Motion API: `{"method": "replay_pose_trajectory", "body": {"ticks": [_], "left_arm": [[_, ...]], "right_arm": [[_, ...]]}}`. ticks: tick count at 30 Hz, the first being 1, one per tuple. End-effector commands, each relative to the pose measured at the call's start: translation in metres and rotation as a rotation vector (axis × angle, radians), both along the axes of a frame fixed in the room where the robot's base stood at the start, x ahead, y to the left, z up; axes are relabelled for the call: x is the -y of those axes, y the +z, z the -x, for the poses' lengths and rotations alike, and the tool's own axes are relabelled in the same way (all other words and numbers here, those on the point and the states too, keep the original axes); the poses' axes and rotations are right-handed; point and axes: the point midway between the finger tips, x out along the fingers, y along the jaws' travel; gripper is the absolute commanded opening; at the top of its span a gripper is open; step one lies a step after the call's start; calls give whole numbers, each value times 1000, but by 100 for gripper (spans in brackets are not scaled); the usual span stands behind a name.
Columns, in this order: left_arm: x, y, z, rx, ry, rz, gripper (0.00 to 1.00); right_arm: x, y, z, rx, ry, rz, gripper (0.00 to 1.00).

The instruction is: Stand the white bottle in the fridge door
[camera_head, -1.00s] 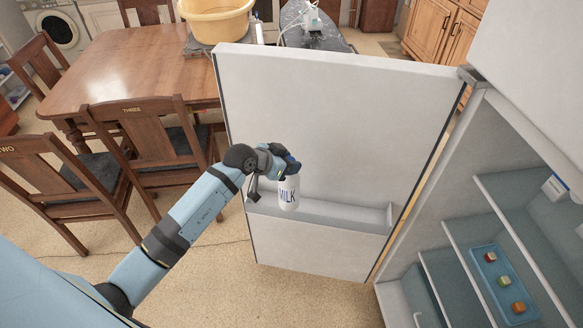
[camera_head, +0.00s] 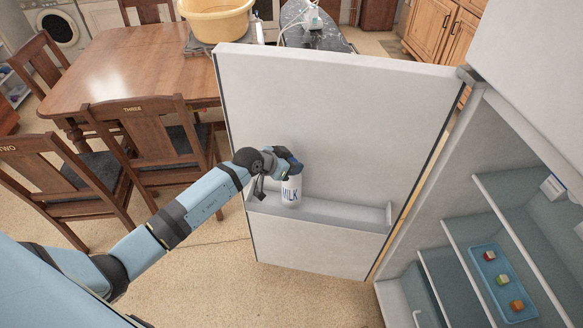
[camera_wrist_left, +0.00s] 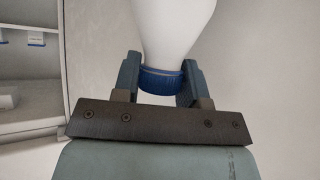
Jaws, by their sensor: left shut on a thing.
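The white bottle (camera_head: 291,191), marked MILK, is upright at the shelf on the inside of the open fridge door (camera_head: 335,120). My left gripper (camera_head: 291,166) is shut on the bottle's top from above. In the left wrist view, the white bottle (camera_wrist_left: 172,30) has a blue band or cap (camera_wrist_left: 161,80) between the two fingers (camera_wrist_left: 158,82). The bottle's lower part is at the door shelf (camera_head: 330,211), near its left end. I cannot tell whether its base touches the shelf floor. My right gripper is not in view.
The fridge interior (camera_head: 480,230) stands open at the right, with a blue tray (camera_head: 503,283) holding small cubes on a shelf. Wooden chairs (camera_head: 145,135) and a table (camera_head: 125,65) stand at the left. The door shelf is clear right of the bottle.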

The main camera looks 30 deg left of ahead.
Motion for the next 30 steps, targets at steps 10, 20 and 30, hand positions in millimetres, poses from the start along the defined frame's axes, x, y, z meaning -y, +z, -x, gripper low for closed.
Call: {"method": "replay_pose_trajectory", "body": {"ticks": [10,20,30], "left_arm": [[-1,-23,-5,3,1,1,0],[-2,-27,-4,0,1,0,50],[-2,-25,-4,1,0,-2,50]], "right_arm": [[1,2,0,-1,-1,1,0],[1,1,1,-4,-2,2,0],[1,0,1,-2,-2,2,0]]}}
